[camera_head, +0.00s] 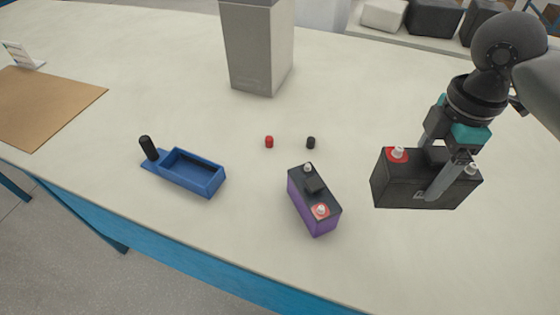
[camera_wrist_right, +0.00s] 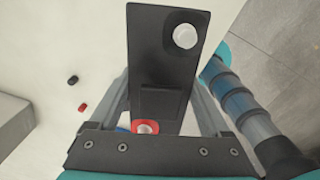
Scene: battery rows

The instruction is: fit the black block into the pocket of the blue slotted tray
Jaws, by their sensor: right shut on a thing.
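The black block (camera_head: 402,187) is a battery with one red-ringed terminal and one plain pale terminal on top. My right gripper (camera_head: 438,180) is shut on it at the right of the head view, and it seems held above the table. In the right wrist view the block (camera_wrist_right: 160,60) sits between the two fingers (camera_wrist_right: 165,105). The blue slotted tray (camera_head: 193,172) lies on the table left of centre, well to the left of the block. Its pocket looks empty, and a black upright post stands at its left end. My left gripper is not in view.
A purple battery (camera_head: 314,200) with a black top stands between tray and block. A red cap (camera_head: 269,142) and a black cap (camera_head: 311,143) lie behind it. A grey box (camera_head: 256,55) stands at the back. A brown mat (camera_head: 45,105) lies far left.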

